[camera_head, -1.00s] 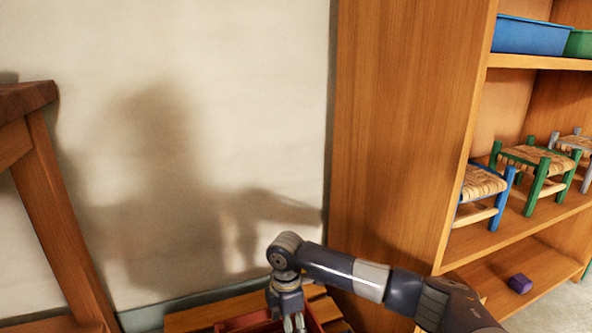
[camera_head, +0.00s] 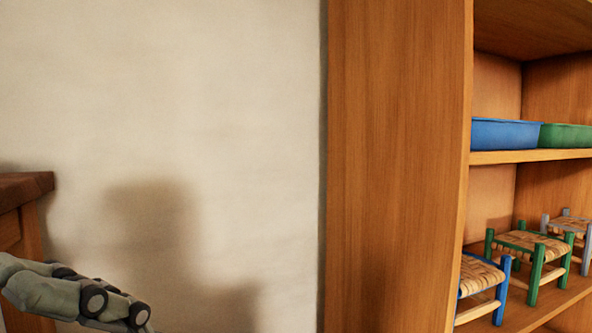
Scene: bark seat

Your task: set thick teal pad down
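The thick teal pad is not visible in the head view. Part of my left arm, grey-green with dark round joints, comes in at the lower left corner and runs off the bottom edge. Its gripper's fingertips do not show, so what it holds is hidden. My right arm and gripper are out of the picture.
A wooden shelf unit (camera_head: 395,170) stands at the right. It holds a blue bin (camera_head: 503,134), a green bin (camera_head: 566,137), a blue woven stool (camera_head: 482,276), a green woven stool (camera_head: 530,243) and a grey stool (camera_head: 568,226). A brown wooden table (camera_head: 24,188) stands at the left edge.

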